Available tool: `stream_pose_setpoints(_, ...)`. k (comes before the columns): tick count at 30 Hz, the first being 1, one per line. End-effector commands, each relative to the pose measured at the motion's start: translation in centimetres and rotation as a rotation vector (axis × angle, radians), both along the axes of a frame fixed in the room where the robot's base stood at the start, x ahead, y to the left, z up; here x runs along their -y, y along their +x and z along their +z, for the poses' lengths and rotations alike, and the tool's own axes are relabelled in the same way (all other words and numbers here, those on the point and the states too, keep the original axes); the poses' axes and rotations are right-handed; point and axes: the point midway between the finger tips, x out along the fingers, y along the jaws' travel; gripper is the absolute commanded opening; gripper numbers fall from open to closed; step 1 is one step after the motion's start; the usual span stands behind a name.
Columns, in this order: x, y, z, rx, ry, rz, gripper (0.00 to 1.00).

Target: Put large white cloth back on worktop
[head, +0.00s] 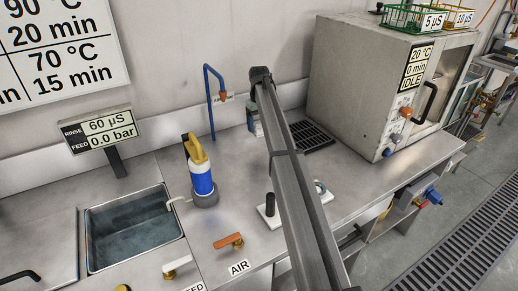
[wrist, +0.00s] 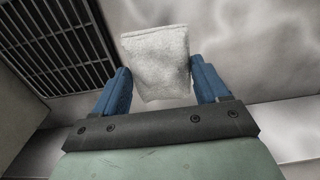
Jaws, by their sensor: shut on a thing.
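The white cloth (wrist: 158,55) shows in the wrist view as a small folded, fuzzy piece between the blue fingers of my gripper (wrist: 160,76). The gripper is shut on it. The steel worktop (wrist: 245,45) lies beyond the cloth in that view; I cannot tell whether the cloth touches it. In the head view, the worktop (head: 365,187) runs along the wall. My gripper (head: 253,120) is mostly hidden there behind my arm, towards the back of the worktop, and the cloth cannot be seen.
A dark drain grate (head: 311,136) lies right of my gripper. A large grey oven-like box (head: 350,85) stands further right. A blue and yellow bottle (head: 200,175) stands left, near a sink (head: 132,230). A blue pipe (head: 210,105) rises at the wall. Bare steel lies between bottle and arm.

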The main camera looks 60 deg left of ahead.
Motion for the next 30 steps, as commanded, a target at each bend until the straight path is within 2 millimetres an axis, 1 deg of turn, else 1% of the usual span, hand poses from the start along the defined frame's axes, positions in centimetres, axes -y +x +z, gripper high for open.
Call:
stream_pose_setpoints(5, 0.1, 0.0, -2.0, 0.0, -0.001, 0.007, 0.4)
stream_pose_setpoints(9, 0.1, 0.0, -4.3, -0.001, -0.001, 0.006, 0.4)
stream_pose_setpoints(12, 0.1, 0.0, -5.6, 0.0, -0.001, 0.005, 0.4)
stream_pose_setpoints(17, 0.1, 0.0, -6.6, 0.0, -0.001, 0.005, 0.4)
stream_pose_setpoints(24, 0.1, 0.0, -9.5, 0.0, -0.001, 0.005, 0.4)
stream_pose_setpoints(26, 0.1, 0.0, -9.8, 0.0, -0.001, 0.005, 0.4)
stream_pose_setpoints(30, 0.0, 0.0, -9.8, 0.0, 0.0, 0.005, 0.4)
